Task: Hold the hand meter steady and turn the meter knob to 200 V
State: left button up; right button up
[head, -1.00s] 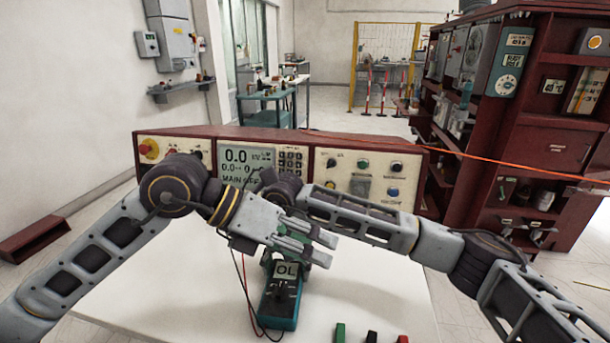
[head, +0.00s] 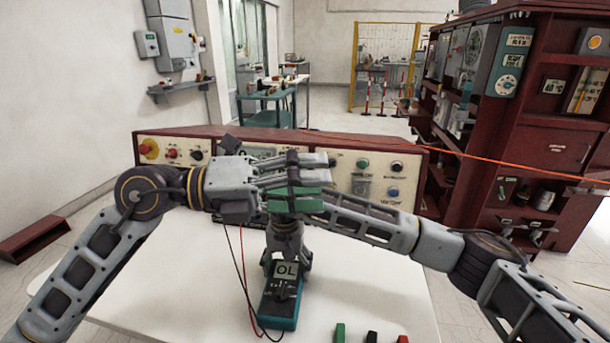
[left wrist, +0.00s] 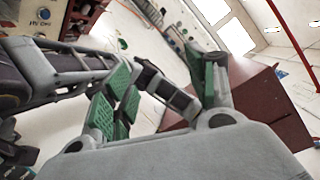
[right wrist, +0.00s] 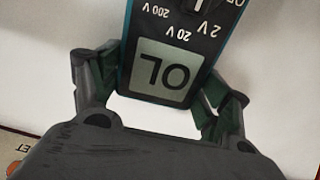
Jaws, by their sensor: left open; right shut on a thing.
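The hand meter (head: 279,308) is a dark, teal-edged box on the white table, its display reading OL. My right gripper (head: 287,264) is shut on the meter's display end. In the right wrist view the fingers flank the meter's display (right wrist: 162,74), and labels 200 V, 20 V and 2 V show above it. The meter knob is only partly seen at that view's top edge, so its setting is unclear. My left gripper (head: 325,182) is open and empty, raised above and behind the meter. Its green pads stand apart in the left wrist view (left wrist: 160,85).
A dark red control console (head: 420,170) stands along the table's back edge, partly hidden by my arms. Red and black leads run by the meter's left. Green, black and red pieces (head: 371,338) lie at the front edge. The white table (head: 385,285) is clear right of the meter.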

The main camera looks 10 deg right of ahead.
pick_arm(q)
jog(key=shift+w+a+r+n+h, duration=0.15)
jog(key=shift+r+h, duration=0.05)
jog(key=shift+r, duration=0.15)
jog(key=shift+w+a+r+n+h, duration=0.1)
jog(key=shift+r+n+h, duration=0.1)
jog(key=shift+r, duration=0.1)
